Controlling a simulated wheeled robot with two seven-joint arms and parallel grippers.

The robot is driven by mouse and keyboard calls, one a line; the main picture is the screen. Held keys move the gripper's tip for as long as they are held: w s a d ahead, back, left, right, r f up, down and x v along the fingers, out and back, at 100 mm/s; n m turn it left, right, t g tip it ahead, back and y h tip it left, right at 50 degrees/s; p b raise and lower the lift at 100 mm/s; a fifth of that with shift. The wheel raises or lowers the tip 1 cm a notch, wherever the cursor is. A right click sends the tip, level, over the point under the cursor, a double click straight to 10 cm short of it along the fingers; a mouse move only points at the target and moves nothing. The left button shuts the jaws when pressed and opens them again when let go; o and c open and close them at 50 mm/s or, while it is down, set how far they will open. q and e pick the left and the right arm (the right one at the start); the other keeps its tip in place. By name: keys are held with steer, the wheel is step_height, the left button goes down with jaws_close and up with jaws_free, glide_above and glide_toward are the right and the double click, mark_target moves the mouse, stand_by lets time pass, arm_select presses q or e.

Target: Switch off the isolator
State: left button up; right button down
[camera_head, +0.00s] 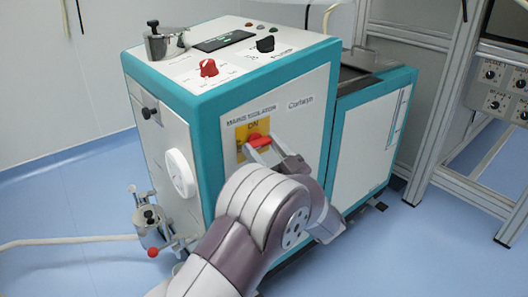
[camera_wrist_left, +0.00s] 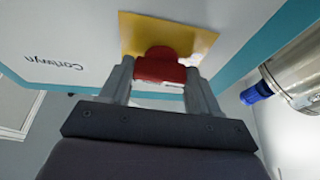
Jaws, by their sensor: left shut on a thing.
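The isolator is a red rotary handle (camera_head: 259,141) on a yellow plate (camera_head: 241,133) on the front panel of the white and teal machine. The word "ON" shows at the top of the plate. My left gripper (camera_head: 263,152) is at the handle, with its fingers on both sides of it. In the left wrist view the red handle (camera_wrist_left: 160,66) sits between the two fingertips (camera_wrist_left: 158,82), in front of the yellow plate (camera_wrist_left: 195,42). The gripper is shut on the handle. The fingers and arm hide part of the plate's lower side. My right gripper is not in view.
The machine's top carries a red knob (camera_head: 208,68), a black knob (camera_head: 265,44) and a display (camera_head: 224,41). A metal frame (camera_head: 450,110) stands at right. Blue floor is clear at front left.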

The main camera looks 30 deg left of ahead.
arm_select(q)
steer(key=o, duration=1.1)
steer(key=shift+c, duration=0.2)
steer(key=shift+d, duration=0.1)
steer(key=p+v, duration=0.3)
steer(key=v, duration=0.9)
steer(key=shift+s+d+f+p, duration=0.15)
steer(key=shift+d+f+p, duration=0.1)
steer(key=shift+p, duration=0.15)
